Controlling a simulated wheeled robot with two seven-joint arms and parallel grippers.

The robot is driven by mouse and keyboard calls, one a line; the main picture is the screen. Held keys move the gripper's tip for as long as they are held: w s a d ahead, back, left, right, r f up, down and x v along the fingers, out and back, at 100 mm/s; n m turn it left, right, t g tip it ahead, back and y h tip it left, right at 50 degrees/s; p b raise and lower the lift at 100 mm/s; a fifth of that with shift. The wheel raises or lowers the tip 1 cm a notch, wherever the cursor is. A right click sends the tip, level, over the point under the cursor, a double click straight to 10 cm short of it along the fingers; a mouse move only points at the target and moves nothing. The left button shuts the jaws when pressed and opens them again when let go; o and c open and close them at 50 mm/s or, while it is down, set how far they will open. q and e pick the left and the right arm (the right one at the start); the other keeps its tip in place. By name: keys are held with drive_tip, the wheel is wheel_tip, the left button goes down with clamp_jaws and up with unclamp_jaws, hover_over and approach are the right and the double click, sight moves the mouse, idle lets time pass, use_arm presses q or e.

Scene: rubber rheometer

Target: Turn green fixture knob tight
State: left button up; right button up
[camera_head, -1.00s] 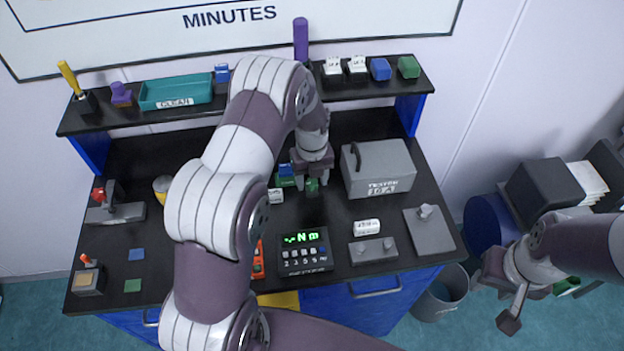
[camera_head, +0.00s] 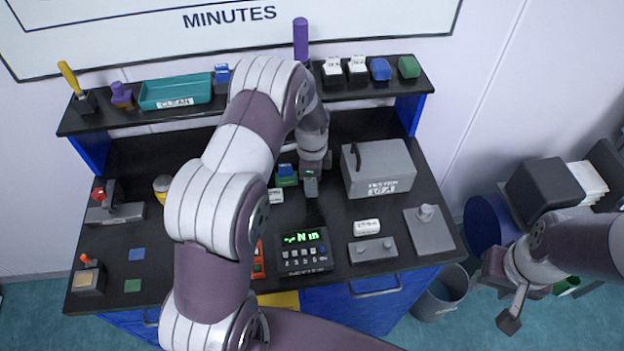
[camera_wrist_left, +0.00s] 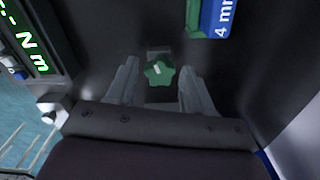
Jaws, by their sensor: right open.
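The green fixture knob (camera_wrist_left: 159,74), lobed with a pale mark on top, lies between the fingers of my left gripper (camera_wrist_left: 159,84) in the left wrist view. Dark gaps show on both sides of it, so the fingers are open around it and not closed on it. A grey block shows just behind the knob. In the head view my left gripper (camera_head: 311,188) points down at the bench, mostly hiding the knob. My right gripper (camera_head: 512,300) is open and empty, off the bench to the right.
A black meter (camera_head: 304,251) with a green "N m" display stands in front of the left gripper. A grey tester box (camera_head: 378,168) is close on its right, and a blue and green block (camera_head: 287,175) close on its left. A shelf (camera_head: 250,105) runs behind.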

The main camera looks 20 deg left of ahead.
use_arm(q)
drive_tip(key=c, duration=0.7)
drive_tip(key=m, duration=0.4)
drive_tip(key=shift+m, duration=0.3)
drive_tip(key=m, duration=0.4)
drive_tip(key=shift+m, duration=0.3)
drive_tip(key=m, duration=0.4)
drive_tip(key=shift+m, duration=0.3)
